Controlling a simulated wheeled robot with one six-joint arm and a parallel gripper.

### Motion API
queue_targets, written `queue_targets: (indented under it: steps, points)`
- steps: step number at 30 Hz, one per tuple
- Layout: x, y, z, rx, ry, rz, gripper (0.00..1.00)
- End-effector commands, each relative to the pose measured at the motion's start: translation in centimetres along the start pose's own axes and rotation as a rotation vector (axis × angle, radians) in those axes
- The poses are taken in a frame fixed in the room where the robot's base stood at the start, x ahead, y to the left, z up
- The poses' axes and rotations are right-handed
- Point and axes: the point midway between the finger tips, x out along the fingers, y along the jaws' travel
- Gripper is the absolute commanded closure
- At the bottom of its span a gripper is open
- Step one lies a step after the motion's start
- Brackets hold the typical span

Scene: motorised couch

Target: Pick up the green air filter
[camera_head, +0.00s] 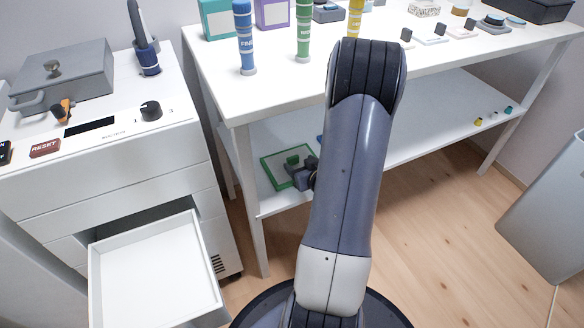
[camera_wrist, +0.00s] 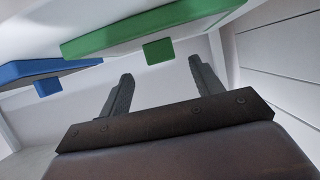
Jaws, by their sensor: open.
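The green air filter (camera_head: 268,172) lies on the lower shelf of the white table, a flat panel with a green rim and a small green block-shaped tab. In the wrist view, the filter (camera_wrist: 150,30) spans the top, with its tab (camera_wrist: 158,51) just beyond the fingertips and between them. My gripper (camera_wrist: 161,73) is open and empty, its two dark fingers apart on either side of the tab's line. In the head view, my gripper (camera_head: 299,172) is at the filter's right side, partly hidden by my arm. It covers part of the filter.
A blue panel with a tab (camera_wrist: 42,70) is beside the green filter in the wrist view. The white tabletop (camera_head: 290,95) above the shelf holds bottles and boxes. A white cabinet with an open drawer (camera_head: 150,270) stands at left. A grey bin (camera_head: 550,205) stands at right.

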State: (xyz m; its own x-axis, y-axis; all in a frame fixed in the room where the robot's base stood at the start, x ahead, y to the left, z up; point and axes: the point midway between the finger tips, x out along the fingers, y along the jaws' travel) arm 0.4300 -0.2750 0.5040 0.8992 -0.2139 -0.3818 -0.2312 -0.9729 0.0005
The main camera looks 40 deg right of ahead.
Motion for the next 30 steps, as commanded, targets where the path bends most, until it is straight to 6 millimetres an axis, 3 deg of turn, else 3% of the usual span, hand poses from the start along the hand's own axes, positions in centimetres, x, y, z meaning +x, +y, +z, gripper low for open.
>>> queue_targets:
  steps: [5,13,23,30]
  points:
    - [1.4,-0.1,0.1,0.000,0.000,0.000,0.38]
    - [5.3,-0.2,0.0,0.000,0.001,0.000,0.38]
    - [6.0,-0.2,-0.2,0.001,-0.001,0.002,0.38]
    - [5.9,-0.2,-0.2,0.001,-0.001,0.002,0.58]
